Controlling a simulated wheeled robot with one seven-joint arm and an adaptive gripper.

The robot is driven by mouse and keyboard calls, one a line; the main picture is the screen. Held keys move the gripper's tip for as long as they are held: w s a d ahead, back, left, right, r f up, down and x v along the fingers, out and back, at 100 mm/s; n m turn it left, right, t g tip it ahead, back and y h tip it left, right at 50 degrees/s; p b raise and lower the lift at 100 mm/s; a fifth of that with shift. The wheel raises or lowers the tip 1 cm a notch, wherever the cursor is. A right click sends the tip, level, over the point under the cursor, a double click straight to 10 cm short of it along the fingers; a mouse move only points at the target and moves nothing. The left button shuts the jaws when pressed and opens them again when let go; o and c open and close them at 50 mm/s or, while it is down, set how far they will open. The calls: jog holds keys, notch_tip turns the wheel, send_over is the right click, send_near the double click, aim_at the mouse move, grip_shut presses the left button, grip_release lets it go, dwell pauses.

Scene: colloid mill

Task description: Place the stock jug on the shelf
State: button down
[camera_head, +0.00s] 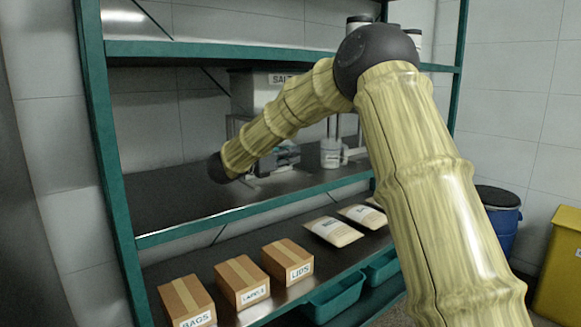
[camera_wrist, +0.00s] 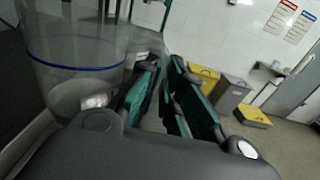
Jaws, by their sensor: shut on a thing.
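The stock jug (camera_wrist: 80,65) shows large in the wrist view at upper left. It is clear, with a blue line around it, and its upper part is cut off by the frame edge. My gripper (camera_wrist: 165,150) fills the bottom of the wrist view as a dark body. In the head view my gripper (camera_head: 280,158) is partly behind my arm, over the middle shelf (camera_head: 180,205). I cannot tell from there whether the jug touches the shelf.
A SALT container (camera_head: 258,92) and a white jar (camera_head: 331,153) are behind my forearm. The middle shelf's left part is bare.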

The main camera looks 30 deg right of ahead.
jog(key=shift+f, duration=1.8)
jog(key=shift+f+b, duration=0.15)
jog(key=shift+b, duration=0.15)
jog(key=c, duration=1.6)
grip_release()
jog(key=shift+a+r, duration=0.15)
jog(key=shift+r, duration=0.05)
jog(key=a, duration=0.7)
jog(key=s+a, duration=0.1)
jog(key=a, duration=0.3)
jog(key=shift+a, duration=0.35)
